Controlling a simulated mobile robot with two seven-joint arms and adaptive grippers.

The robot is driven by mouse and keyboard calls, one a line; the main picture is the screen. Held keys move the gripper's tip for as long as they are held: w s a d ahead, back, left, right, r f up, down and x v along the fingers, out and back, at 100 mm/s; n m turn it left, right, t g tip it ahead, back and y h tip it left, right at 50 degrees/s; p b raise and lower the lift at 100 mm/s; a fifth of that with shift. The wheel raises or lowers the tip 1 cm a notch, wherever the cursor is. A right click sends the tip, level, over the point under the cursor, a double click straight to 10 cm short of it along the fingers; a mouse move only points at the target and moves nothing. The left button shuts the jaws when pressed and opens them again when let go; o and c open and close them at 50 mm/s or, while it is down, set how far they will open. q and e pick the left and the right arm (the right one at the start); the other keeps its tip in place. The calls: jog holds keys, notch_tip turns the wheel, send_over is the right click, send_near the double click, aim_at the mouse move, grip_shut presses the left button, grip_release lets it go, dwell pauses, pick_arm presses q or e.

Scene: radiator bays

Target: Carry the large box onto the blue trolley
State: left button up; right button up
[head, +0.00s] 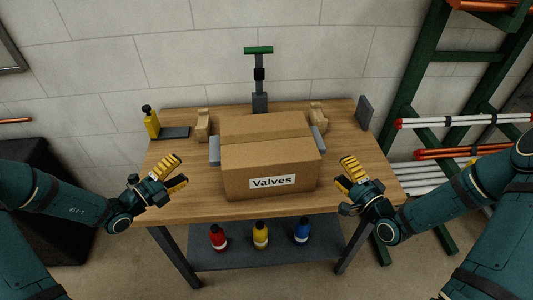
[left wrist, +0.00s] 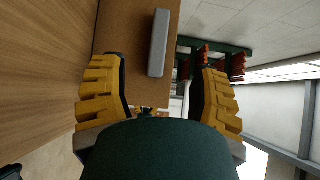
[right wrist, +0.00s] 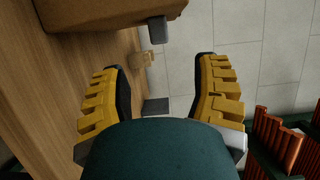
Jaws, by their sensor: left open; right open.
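The large cardboard box (head: 250,180), labelled "Valves", sits closed and upright on the wooden workbench (head: 185,200). A grey handle (head: 214,150) sticks out on its left side and another (head: 318,138) on its right. My left gripper (head: 175,172) is open and empty, to the left of the box and apart from it. In the left wrist view the grey handle (left wrist: 159,43) shows beyond the fingers. My right gripper (head: 346,172) is open and empty, just right of the box. The right wrist view shows the box (right wrist: 105,12) and its grey handle (right wrist: 158,30). No blue trolley is in view.
Wooden blocks (head: 203,125) (head: 318,116), a yellow bottle (head: 151,121) and a green-topped stand (head: 259,75) are at the bench's back. Red, yellow and blue bottles (head: 260,235) stand on the lower shelf. A green rack (head: 425,80) with pipes is at the right.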

aim_at(213, 145)
pick_arm(q)
jog(key=x, duration=1.3)
pick_arm(e)
jog(key=x, duration=1.3)
pick_arm(q)
jog(key=shift+a, duration=0.1)
grip_shut()
pick_arm(e)
grip_shut()
jog(key=shift+r, duration=0.1)
